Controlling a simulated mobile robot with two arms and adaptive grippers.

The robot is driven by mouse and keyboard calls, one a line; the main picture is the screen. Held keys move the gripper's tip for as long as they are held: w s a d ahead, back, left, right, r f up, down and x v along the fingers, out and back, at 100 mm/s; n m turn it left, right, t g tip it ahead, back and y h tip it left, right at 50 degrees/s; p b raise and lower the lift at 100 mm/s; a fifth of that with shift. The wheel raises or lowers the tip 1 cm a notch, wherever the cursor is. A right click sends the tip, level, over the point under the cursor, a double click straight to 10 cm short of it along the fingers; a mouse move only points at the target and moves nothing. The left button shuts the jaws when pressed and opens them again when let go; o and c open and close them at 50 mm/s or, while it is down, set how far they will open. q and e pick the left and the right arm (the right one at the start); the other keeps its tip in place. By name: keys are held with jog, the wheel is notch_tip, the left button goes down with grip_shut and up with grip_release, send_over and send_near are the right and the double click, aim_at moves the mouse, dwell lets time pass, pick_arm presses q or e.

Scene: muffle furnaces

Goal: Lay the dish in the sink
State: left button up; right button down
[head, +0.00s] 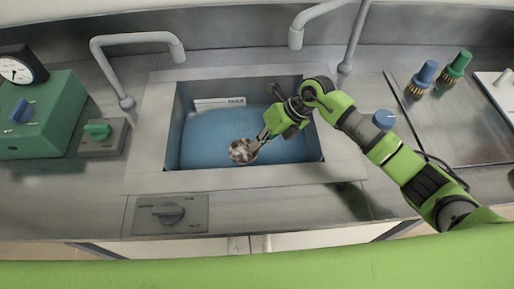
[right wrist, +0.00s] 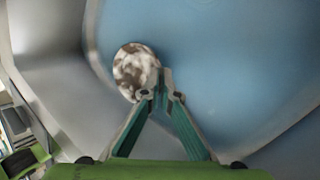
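The dish (head: 243,151), small, round and mottled brown and white, is inside the basin of the sink (head: 148,140), over its blue floor. My right gripper (head: 262,138) reaches down into the sink from the right, with its fingertips at the dish's edge. In the right wrist view the dish (right wrist: 135,70) is at the fingertips' left, and the fingers (right wrist: 163,88) come together on its rim. I cannot tell whether the dish touches the basin floor. My left gripper is not in view.
Two grey faucets (head: 138,38) (head: 310,18) stand behind the sink. A green box with a gauge (head: 40,115) and a valve block (head: 103,138) are at the left. A dial panel (head: 168,214) is on the counter front.

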notch_tip(320, 180, down, 3)
jog(key=shift+r, duration=0.1)
jog(key=shift+f+b, duration=0.45)
jog(key=shift+f, duration=0.15)
jog(key=c, duration=2.3)
grip_release()
jog(key=shift+r, duration=0.25)
jog(key=v, duration=1.2)
jog(key=shift+r+b, duration=0.35)
jog(key=shift+r, duration=0.05)
